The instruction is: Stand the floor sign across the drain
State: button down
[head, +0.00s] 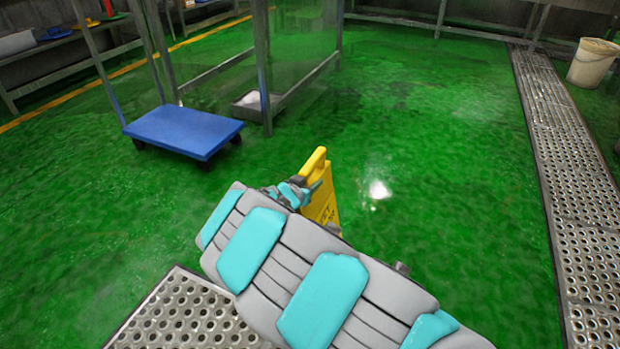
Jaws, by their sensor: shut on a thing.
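The yellow floor sign (325,207) shows in the head view just beyond my arm, near the middle of the picture. Its upper edge and part of its dark lettering are visible. My gripper (305,188) is shut on the sign near its top. My own arm hides the sign's lower part, so I cannot tell whether it touches the floor. A perforated metal drain (579,190) runs along the right side of the green floor. Another perforated metal grate (185,318) lies at the lower left, partly behind my arm.
A blue wheeled platform (183,130) stands at the left beside a metal-framed stand (264,70). A grey tray (250,104) sits under that stand. A white bucket (592,63) stands right of the drain. The green floor (440,150) between sign and drain is clear.

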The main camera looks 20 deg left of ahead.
jog(key=shift+c, duration=2.4)
grip_release()
jog(key=shift+s, duration=0.15)
jog(key=v, duration=1.1)
jog(key=shift+s+r, duration=0.2)
jog(key=shift+s, duration=0.15)
